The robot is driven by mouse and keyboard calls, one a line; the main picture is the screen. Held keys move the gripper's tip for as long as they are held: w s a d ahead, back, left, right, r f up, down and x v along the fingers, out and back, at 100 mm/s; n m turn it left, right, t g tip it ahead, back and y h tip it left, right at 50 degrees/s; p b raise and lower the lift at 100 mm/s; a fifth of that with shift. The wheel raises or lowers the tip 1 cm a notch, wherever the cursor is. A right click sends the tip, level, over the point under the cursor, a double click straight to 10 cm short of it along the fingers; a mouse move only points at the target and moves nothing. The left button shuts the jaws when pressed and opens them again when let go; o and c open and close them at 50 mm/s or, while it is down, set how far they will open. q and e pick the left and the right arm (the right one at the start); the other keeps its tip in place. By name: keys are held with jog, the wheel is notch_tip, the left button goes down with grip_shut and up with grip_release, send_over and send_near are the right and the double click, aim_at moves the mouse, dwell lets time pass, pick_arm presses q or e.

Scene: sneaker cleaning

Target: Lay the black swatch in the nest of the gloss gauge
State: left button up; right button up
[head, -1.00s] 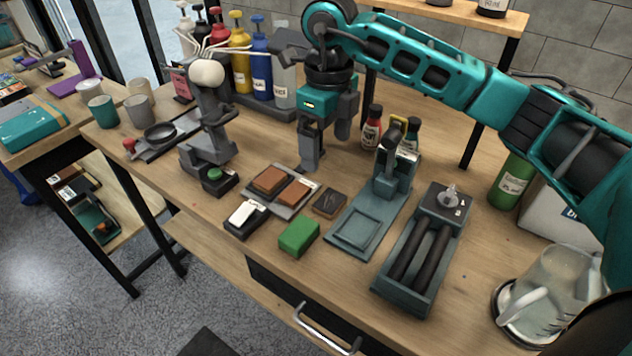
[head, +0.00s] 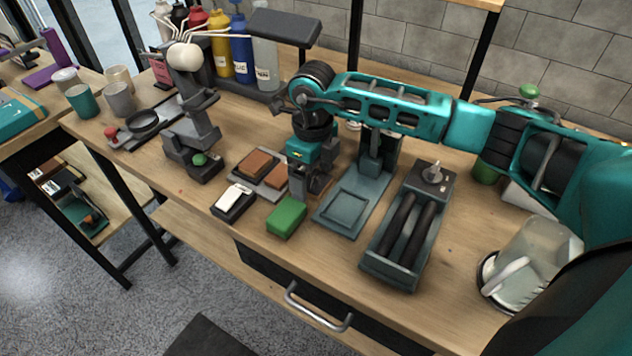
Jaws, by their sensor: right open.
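The gloss gauge is a grey-teal stand with a flat base (head: 327,219) and an upright column behind it. A square, shallow nest (head: 347,208) in the front of the base is empty. My right gripper (head: 311,191) is open and points down just left of the gauge base, low over the table. The small dark slab that seems to be the black swatch lies at this spot, mostly hidden by the gripper. I cannot tell whether the fingers touch it. My left gripper is out of view.
A tray (head: 262,185) with brown swatches, a black block with a white top (head: 232,201) and a green block (head: 287,217) lie close to the left. A roller box (head: 387,270) stands right of the gauge.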

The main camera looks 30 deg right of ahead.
aim_at(313, 179)
jog(key=shift+f, duration=0.1)
jog(key=c, duration=1.1)
notch_tip(313, 179, up, 19)
jog(key=s+f, duration=0.2)
jog(key=f, duration=0.1)
jog(key=s+d+f, duration=0.1)
jog(key=s+f, duration=0.2)
jog(key=s+f+b, duration=0.1)
jog(key=s+f, duration=0.2)
jog(key=f, duration=0.1)
jog(key=shift+d, duration=0.4)
